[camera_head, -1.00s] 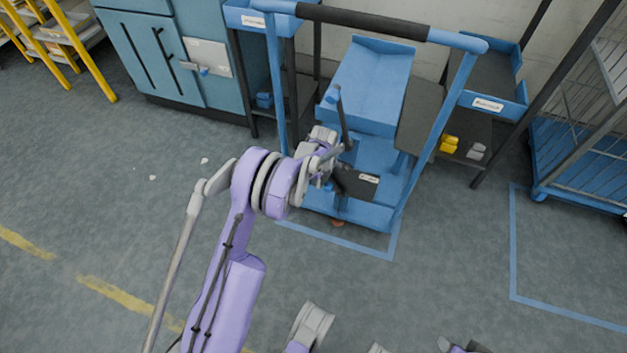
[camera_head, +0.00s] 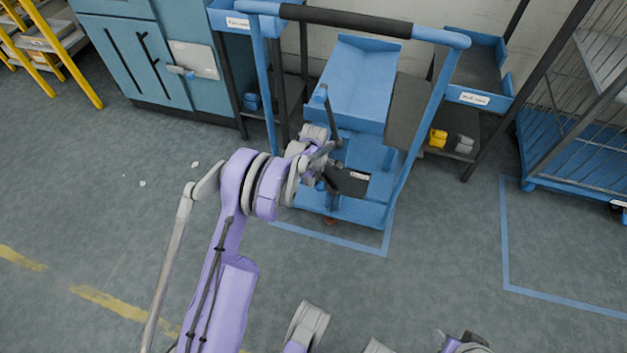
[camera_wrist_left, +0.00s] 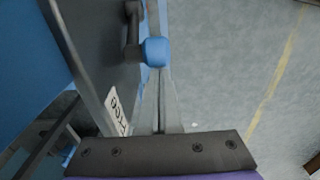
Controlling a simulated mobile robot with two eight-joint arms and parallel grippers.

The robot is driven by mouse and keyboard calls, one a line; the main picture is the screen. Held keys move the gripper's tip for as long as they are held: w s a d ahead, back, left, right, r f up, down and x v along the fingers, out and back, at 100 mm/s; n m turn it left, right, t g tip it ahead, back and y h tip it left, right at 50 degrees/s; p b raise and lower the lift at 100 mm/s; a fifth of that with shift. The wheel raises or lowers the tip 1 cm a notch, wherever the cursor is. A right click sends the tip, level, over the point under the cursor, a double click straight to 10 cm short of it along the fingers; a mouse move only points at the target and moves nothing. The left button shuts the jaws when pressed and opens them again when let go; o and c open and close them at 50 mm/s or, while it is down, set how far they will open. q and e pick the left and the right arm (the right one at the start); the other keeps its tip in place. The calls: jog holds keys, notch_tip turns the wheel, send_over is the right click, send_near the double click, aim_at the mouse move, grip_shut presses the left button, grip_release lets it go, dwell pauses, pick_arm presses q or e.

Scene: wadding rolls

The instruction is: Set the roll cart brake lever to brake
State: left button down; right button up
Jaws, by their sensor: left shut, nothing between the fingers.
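The blue roll cart (camera_head: 447,98) stands ahead with its tall push frame toward me. Its brake lever (camera_head: 331,118) is a dark bar with a blue knob at the top, standing up and leaning slightly left. In the left wrist view a dark lever with a blue knob (camera_wrist_left: 155,52) shows just beyond the fingers. My left gripper (camera_head: 325,160) is shut and empty, close to the lever's lower part. In the left wrist view its thin fingers (camera_wrist_left: 161,105) point at the knob. I cannot tell whether they touch. The lever's foot is partly hidden by the gripper.
A black plate with a white label (camera_head: 355,182) sits low on the cart beside the gripper. A blue cabinet (camera_head: 145,60) stands at the back left, a wire cage cart (camera_head: 570,130) at the right.

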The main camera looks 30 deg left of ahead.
pick_arm(q)
notch_tip(320, 180, up, 9)
jog(key=a+p, duration=0.1)
jog(key=p, duration=0.1)
jog(key=shift+s+a+r, duration=0.15)
jog(key=shift+s+a, duration=0.05)
jog(key=shift+a, duration=0.15)
